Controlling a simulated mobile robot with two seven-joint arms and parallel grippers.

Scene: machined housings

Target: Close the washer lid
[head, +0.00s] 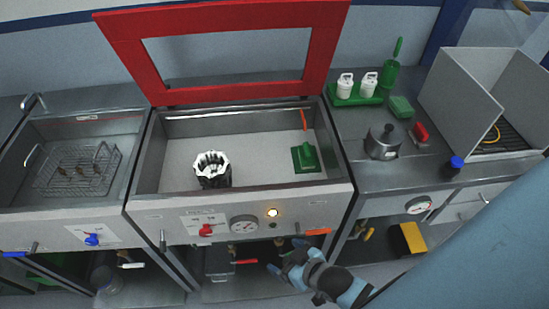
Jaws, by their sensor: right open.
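The washer lid (325,45) is a red frame with a clear window. It stands raised at the back of the washer (165,195), so the basin is open. A black and white machined housing (212,170) stands in the basin, left of centre. My right gripper (283,258) is open, low in front of the washer's front panel, below the gauge and the lit button. It is well apart from the lid. My left gripper is not in view.
A sink with a wire basket (78,172) is at the left. On the right counter (360,172) stand white bottles in a green tray (352,97), a metal pot (383,142) and a grey booth (463,92). A yellow and black box (408,239) sits below.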

